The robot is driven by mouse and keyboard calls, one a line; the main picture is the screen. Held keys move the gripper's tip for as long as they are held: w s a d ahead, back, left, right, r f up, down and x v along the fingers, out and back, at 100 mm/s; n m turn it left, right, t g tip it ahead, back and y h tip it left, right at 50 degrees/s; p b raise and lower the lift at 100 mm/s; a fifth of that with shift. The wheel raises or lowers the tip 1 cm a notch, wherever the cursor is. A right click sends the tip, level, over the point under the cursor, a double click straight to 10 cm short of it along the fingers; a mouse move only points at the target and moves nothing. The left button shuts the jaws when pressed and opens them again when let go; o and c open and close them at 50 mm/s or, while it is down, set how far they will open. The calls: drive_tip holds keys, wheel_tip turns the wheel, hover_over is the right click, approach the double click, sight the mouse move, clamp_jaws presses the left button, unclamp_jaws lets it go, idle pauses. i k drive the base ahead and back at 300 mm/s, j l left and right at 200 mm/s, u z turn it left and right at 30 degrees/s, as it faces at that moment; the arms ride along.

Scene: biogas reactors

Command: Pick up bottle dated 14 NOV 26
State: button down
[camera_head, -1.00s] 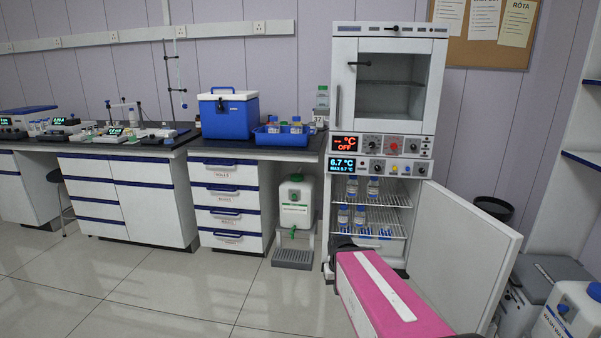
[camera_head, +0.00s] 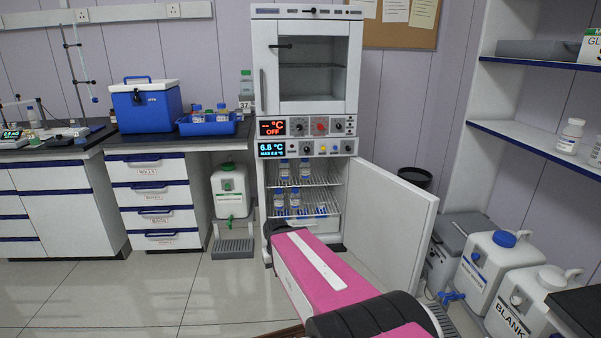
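Small clear bottles with blue caps stand in the open lower fridge compartment. Two are on its upper rack, one at left (camera_head: 284,171) and one at right (camera_head: 305,171). Two more stand on the lower rack, one at left (camera_head: 279,204) and one beside it (camera_head: 295,200), with blue shapes to their right that I cannot make out. The labels are too small to read, so I cannot tell which bottle is dated 14 NOV 26. My pink arm reaches from the bottom right toward the front of the fridge. My gripper does not show.
The fridge door (camera_head: 390,210) stands open to the right. A blue tray (camera_head: 214,128) with bottles and a blue cool box (camera_head: 146,106) sit on the bench. White containers (camera_head: 489,267) stand at lower right. Two bottles (camera_head: 570,137) are on the right shelf. Floor at left is clear.

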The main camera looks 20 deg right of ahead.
sight(198, 115)
drive_tip(key=i+j+z, duration=0.35)
drive_tip(key=j, duration=0.4)
drive_tip(key=i+j+z, duration=0.2)
drive_tip(key=i+j, duration=0.1)
drive_tip(key=j, duration=0.1)
